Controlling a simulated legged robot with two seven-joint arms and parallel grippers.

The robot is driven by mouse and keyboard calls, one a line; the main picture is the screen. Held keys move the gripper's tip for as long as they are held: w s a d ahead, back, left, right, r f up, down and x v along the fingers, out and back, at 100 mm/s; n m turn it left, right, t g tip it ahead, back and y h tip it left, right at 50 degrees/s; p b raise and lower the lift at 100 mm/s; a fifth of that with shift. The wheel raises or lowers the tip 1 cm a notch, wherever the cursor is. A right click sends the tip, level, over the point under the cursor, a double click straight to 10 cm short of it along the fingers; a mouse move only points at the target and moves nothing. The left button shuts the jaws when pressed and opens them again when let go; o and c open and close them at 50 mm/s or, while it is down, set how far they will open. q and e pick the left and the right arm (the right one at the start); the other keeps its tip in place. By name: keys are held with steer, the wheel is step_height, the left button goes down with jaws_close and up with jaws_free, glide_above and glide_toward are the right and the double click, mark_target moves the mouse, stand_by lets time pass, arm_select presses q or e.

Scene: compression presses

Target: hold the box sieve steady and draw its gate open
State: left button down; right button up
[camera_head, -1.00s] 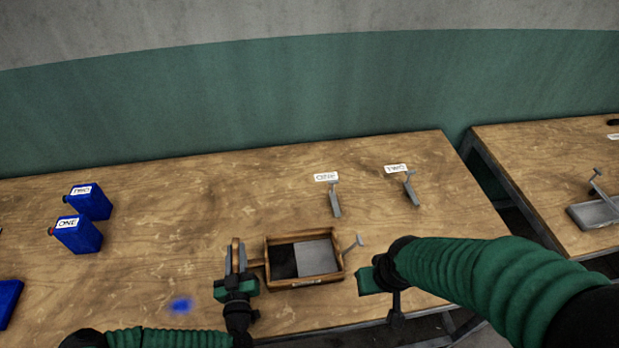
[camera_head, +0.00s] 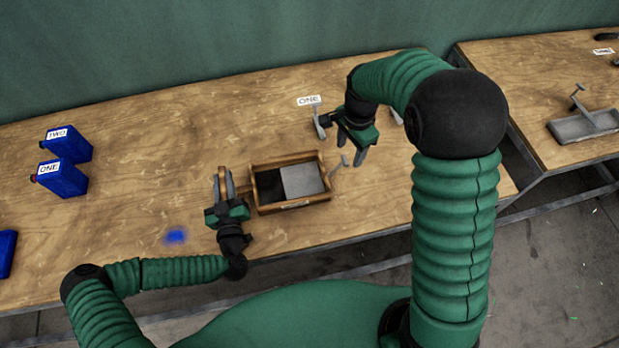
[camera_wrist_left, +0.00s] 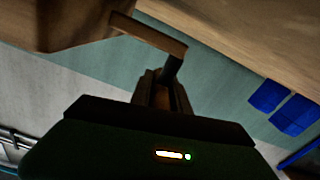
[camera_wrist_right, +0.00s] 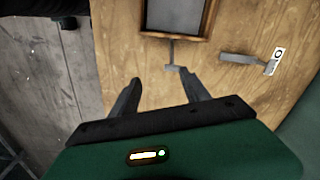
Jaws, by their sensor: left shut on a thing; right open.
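The box sieve (camera_head: 289,208) is a wooden-framed tray with a grey gate plate (camera_head: 303,180) over its right part and a dark opening at its left. The gate's T-shaped handle (camera_head: 339,167) sticks out on the right; it also shows in the right wrist view (camera_wrist_right: 173,68). My left gripper (camera_head: 223,186) is shut on the sieve's wooden handle (camera_head: 222,172) at the left end; in the left wrist view the handle (camera_wrist_left: 170,72) runs between the fingers. My right gripper (camera_head: 350,158) is open and empty, just right of the gate handle and apart from it.
Behind the sieve stand a label ONE (camera_head: 309,100) and a grey T-handled tool (camera_head: 319,122); another is mostly hidden behind my right arm. Blue containers (camera_head: 62,178) stand at the left. A second table (camera_head: 520,90) holds a grey tray. The table's front edge is close.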

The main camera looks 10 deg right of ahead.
mark_target(345, 161)
steer(key=w+m, duration=0.1)
steer(key=w+f+m, duration=0.1)
steer(key=w+m, duration=0.1)
steer(key=shift+w+d+f+m+g, duration=0.15)
steer(key=shift+d+f+m+g, duration=0.15)
steer(key=shift+d+m, duration=0.1)
step_height(345, 161, down, 12)
steer(key=shift+r, duration=0.15)
jaws_close()
stand_by(0.4)
